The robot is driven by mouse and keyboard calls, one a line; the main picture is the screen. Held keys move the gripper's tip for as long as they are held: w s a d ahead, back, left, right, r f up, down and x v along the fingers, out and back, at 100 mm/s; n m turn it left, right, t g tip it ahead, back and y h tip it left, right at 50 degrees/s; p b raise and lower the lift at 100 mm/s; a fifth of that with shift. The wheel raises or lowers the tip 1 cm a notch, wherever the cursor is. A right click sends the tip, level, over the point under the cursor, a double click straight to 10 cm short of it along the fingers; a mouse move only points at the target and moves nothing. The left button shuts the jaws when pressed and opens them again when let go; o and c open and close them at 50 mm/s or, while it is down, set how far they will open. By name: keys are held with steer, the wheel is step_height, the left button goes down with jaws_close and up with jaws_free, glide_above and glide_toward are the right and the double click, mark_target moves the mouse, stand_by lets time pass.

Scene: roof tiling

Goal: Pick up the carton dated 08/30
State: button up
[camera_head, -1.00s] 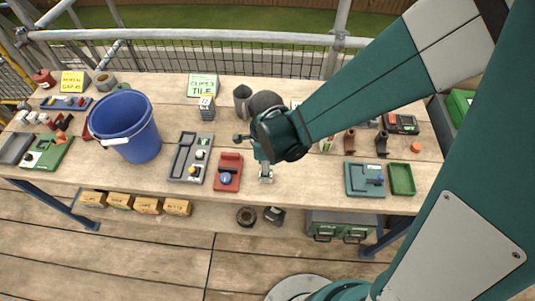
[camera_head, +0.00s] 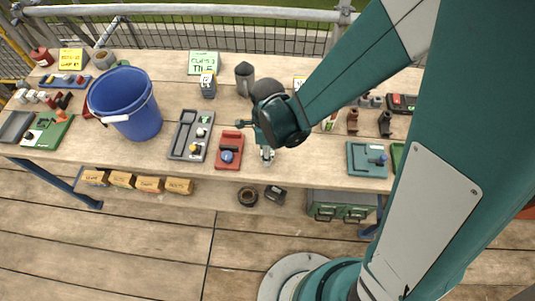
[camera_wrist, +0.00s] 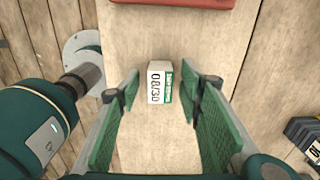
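In the wrist view a small white carton with a green side (camera_wrist: 160,84) stands on the wooden bench. Its white face reads 08/30. My gripper (camera_wrist: 163,92) is open, with its green-padded fingers on the left and right of the carton. A gap shows on each side, so neither finger touches it. I cannot tell how far the fingertips are above the bench. In the head view my gripper (camera_head: 267,156) points down near the bench's front edge, right of a red tray (camera_head: 229,152). The carton cannot be told apart from the gripper there.
A dark carton (camera_wrist: 304,136) lies at the wrist view's right edge. A blue bucket (camera_head: 125,103), a grey tray (camera_head: 181,137) and a green tray (camera_head: 361,160) stand on the bench. Several yellow-brown boxes (camera_head: 149,184) sit on the lower shelf.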

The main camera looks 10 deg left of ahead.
steer(key=shift+c, duration=0.4)
steer(key=c, duration=0.8)
steer(key=shift+r, duration=0.15)
steer(key=shift+r+p, duration=0.85)
steer(key=shift+r, duration=4)
